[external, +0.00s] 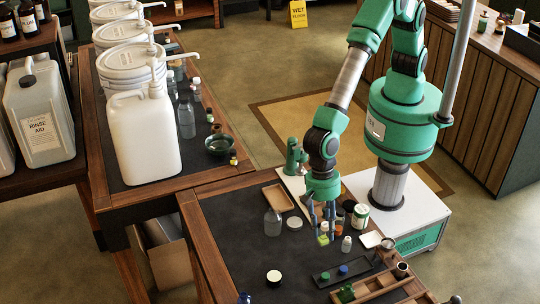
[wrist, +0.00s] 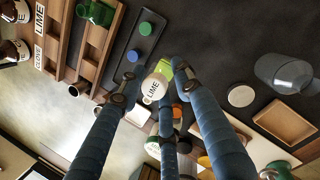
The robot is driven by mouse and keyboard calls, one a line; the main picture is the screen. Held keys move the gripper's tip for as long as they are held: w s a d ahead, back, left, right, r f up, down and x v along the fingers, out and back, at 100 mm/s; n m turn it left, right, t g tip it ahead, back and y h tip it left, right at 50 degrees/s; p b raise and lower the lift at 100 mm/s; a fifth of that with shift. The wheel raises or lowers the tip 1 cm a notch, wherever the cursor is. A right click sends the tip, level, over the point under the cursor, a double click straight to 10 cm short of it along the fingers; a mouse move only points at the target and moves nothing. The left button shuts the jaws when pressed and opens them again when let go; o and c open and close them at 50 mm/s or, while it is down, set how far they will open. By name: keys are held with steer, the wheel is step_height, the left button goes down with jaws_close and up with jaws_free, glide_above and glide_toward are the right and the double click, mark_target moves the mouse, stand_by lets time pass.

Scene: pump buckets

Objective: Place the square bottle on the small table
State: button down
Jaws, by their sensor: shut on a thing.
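My gripper (external: 325,222) has three blue-grey fingers and points down over the small dark-topped table (external: 235,245). It is shut on a small yellow-green bottle with a white part, which looks like the square bottle (external: 323,240).
Close by are a small white-capped bottle (external: 347,244), a dark tray (external: 335,274) with blue and green caps, a clear bottle (external: 272,222) and a wooden tray (external: 278,197). A white pump jug (external: 145,140) stands on the other table. The small table's left part is clear.

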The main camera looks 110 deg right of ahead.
mark_target(325, 238)
steer(key=shift+f+b, duration=0.3)
steer(key=shift+f, duration=1.4)
steer(key=shift+f+b, duration=0.65)
steer(key=shift+f, duration=1.8)
steer(key=shift+f, duration=0.15)
steer(key=c, duration=1.2)
jaws_free()
steer(key=p+v, duration=0.3)
steer(key=v, duration=0.9)
